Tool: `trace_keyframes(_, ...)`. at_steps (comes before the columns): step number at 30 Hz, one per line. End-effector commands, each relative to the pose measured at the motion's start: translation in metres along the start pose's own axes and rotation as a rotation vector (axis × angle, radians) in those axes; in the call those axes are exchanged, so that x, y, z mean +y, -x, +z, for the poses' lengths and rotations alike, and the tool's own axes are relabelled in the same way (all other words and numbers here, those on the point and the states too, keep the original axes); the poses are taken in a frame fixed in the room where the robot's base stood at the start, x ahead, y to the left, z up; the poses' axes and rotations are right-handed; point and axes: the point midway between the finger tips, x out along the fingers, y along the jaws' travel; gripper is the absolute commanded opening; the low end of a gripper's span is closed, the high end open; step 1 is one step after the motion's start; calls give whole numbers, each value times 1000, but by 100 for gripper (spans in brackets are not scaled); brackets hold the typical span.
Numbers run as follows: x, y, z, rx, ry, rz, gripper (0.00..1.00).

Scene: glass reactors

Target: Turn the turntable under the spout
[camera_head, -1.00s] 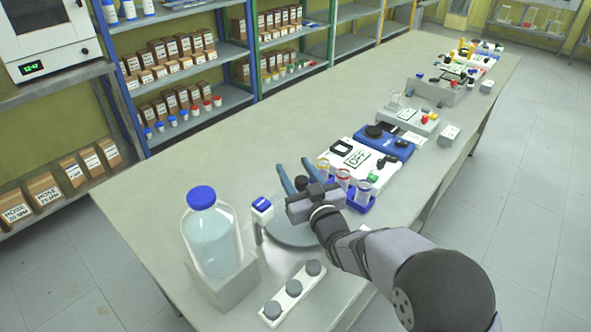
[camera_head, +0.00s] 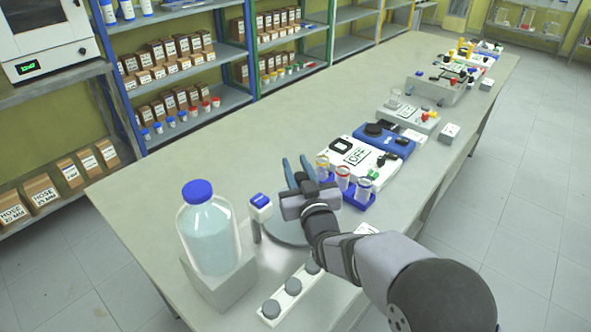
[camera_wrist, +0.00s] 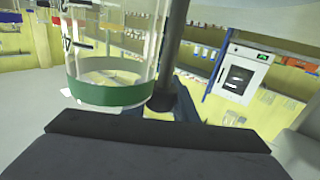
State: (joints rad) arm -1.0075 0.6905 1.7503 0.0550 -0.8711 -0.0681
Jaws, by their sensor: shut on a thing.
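The turntable is a grey disc (camera_head: 285,232) near the table's front, partly hidden by my gripper and arm. The spout, a white and blue head (camera_head: 260,203), stands at the disc's left edge. My gripper (camera_head: 297,165) is above the disc's far right side, its blue fingers close together. In the wrist view a dark upright post (camera_wrist: 171,50) stands at the blue fingers, and I am shut on it. A clear glass vessel with a green band (camera_wrist: 110,92) is close beside the post. What the post joins to is hidden.
A blue-capped bottle (camera_head: 208,235) stands on a grey block (camera_head: 225,285) at the left. A white holder with grey knobs (camera_head: 285,300) lies in front. A blue rack of tubes (camera_head: 358,200) is close at the right. The table behind the spout is clear.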

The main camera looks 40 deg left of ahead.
Motion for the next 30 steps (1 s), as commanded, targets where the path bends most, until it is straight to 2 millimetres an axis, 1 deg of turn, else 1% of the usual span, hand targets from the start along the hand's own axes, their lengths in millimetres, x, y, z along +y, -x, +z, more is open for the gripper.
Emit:
trace_keyframes(5, 0, 0, -1, 1, 2, -1, 0)
trace_keyframes(6, 0, 0, -1, 1, 2, -1, 30)
trace_keyframes(8, 0, 0, -1, 1, 2, -1, 44)
trace_keyframes(20, 0, 2, 0, 1, 0, -1, 44)
trace_keyframes(26, 0, 18, 0, 0, 0, -2, 44)
trace_keyframes(30, 0, 34, 0, 1, 0, -2, 44)
